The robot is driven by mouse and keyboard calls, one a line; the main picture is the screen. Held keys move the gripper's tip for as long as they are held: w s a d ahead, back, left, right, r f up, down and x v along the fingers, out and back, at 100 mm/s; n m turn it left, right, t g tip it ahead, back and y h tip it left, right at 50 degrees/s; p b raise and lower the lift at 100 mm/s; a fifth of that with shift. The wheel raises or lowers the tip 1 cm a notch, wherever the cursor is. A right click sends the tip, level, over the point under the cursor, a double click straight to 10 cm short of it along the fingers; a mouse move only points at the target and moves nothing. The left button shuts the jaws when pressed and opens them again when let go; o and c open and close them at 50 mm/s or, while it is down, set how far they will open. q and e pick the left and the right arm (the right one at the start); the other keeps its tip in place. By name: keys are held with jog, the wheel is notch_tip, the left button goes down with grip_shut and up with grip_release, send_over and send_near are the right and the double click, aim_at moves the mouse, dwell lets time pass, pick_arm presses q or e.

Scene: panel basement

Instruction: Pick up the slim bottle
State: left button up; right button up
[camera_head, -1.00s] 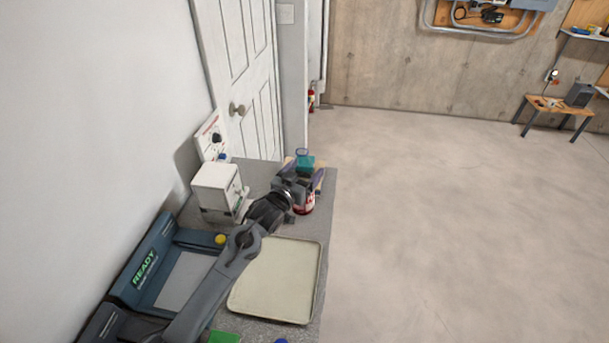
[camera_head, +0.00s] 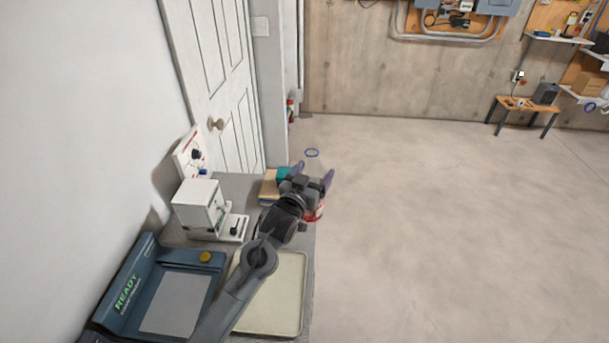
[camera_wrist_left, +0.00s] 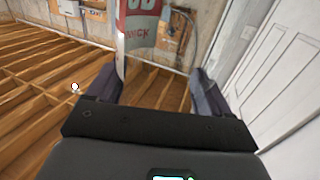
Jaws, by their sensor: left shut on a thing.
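The slim bottle (camera_head: 315,213) appears as a red and white labelled thing beside and below my left gripper, mostly hidden by the hand. Its red and white label also shows at the top of the left wrist view (camera_wrist_left: 140,22), just beyond the fingers. My left gripper (camera_head: 313,177) has its purple-grey fingers around it and is shut on it. The fingers show apart in the left wrist view (camera_wrist_left: 157,88). The gripper is at the far right edge of the counter. The bottle's full outline cannot be seen. My right gripper is not in view.
A white device (camera_head: 198,206) stands at the counter's left, by the door. A yellow and teal stack (camera_head: 268,187) lies behind the gripper. A cream tray (camera_head: 285,300) and a dark blue machine marked READY (camera_head: 135,285) are nearer. Open floor lies right.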

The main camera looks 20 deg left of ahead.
aim_at(321, 177)
pick_arm(q)
jog(key=shift+s+d+r, duration=0.1)
jog(key=shift+d+r, duration=0.4)
jog(key=shift+d, duration=0.3)
jog(key=shift+s+d+r, duration=0.1)
jog(key=shift+d+r, duration=0.35)
jog(key=shift+d, duration=0.3)
dwell(0.7)
